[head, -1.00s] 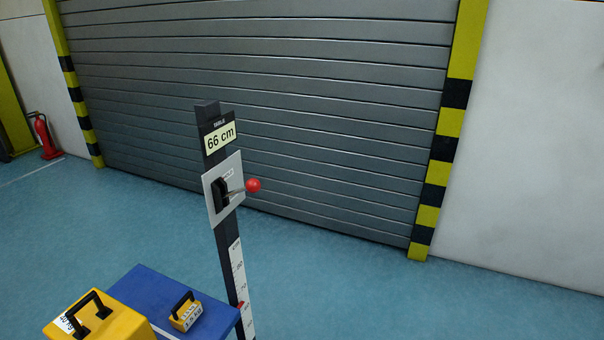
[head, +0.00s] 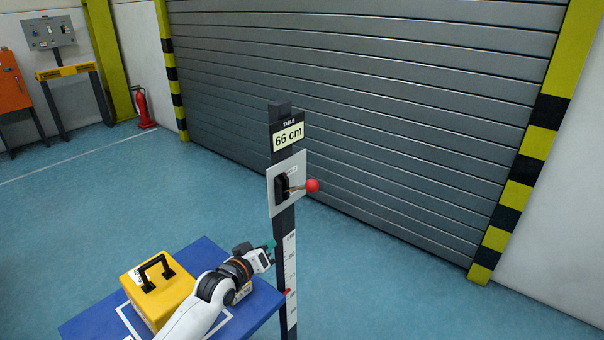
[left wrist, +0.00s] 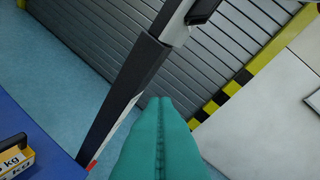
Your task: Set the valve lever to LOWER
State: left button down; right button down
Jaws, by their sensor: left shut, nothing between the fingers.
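The valve lever has a red ball knob (head: 312,186) on a short rod. It sticks out to the right from a grey plate (head: 274,202) on a dark post (head: 283,232) in the head view. The rod looks roughly level; the label on the plate is too small to read. My left gripper (head: 270,246) is shut and empty, below and left of the lever, close to the post. In the left wrist view its teal fingers (left wrist: 160,125) are together, with the post beside them. The knob is not in the wrist view. My right gripper is not in view.
A blue table (head: 85,328) holds a yellow weight (head: 158,290) with a black handle, beneath my left arm. A sign (head: 288,137) on the post reads 66 cm. A grey shutter (head: 400,110) stands behind. Floor right of the post is clear.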

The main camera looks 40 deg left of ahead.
pick_arm(q)
notch_tip(320, 180, up, 20)
jog(key=s+d+t+h+p, duration=0.1)
jog(key=s+d+t+h, duration=0.1)
jog(key=d+t, duration=0.15)
jog(key=r+p, duration=0.2)
jog(key=p, duration=0.1)
send_over(300, 188)
jog(key=s+a, duration=0.1)
jog(key=f, duration=0.1)
jog(key=d+f+p, duration=0.1)
jog(key=d+f, duration=0.1)
jog(key=f, duration=0.1)
jog(key=shift+s+d+p, duration=0.1)
jog(key=shift+s+p, duration=0.2)
jog(key=shift+p, duration=0.1)
